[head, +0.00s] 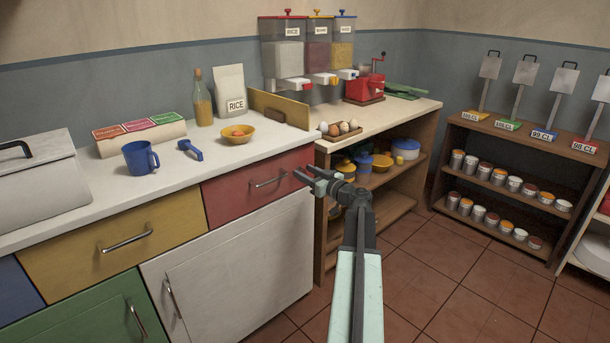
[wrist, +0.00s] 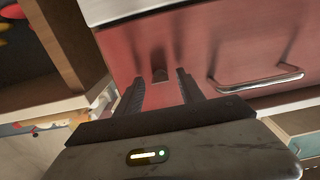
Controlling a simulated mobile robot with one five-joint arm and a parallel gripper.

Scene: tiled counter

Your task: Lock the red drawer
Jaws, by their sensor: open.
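The red drawer (head: 232,193) is under the white counter and looks shut, its front level with the yellow drawer. Its metal bar handle (head: 269,182) is left of my gripper (head: 303,173). My gripper is open in front of the drawer's right end. In the wrist view the red drawer front (wrist: 205,45) fills the upper part, with the handle (wrist: 262,80) at right. A small dark knob or tab (wrist: 160,75) on the front shows between my two open fingers. I cannot tell whether they touch it, or which way it is turned.
A wooden shelf unit (head: 333,150) stands just right of the drawer. A white cupboard door (head: 240,270) is below it. On the counter above are a yellow bowl (head: 238,135), a blue scoop (head: 190,149) and a blue mug (head: 141,158). The tiled floor (head: 455,285) at right is clear.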

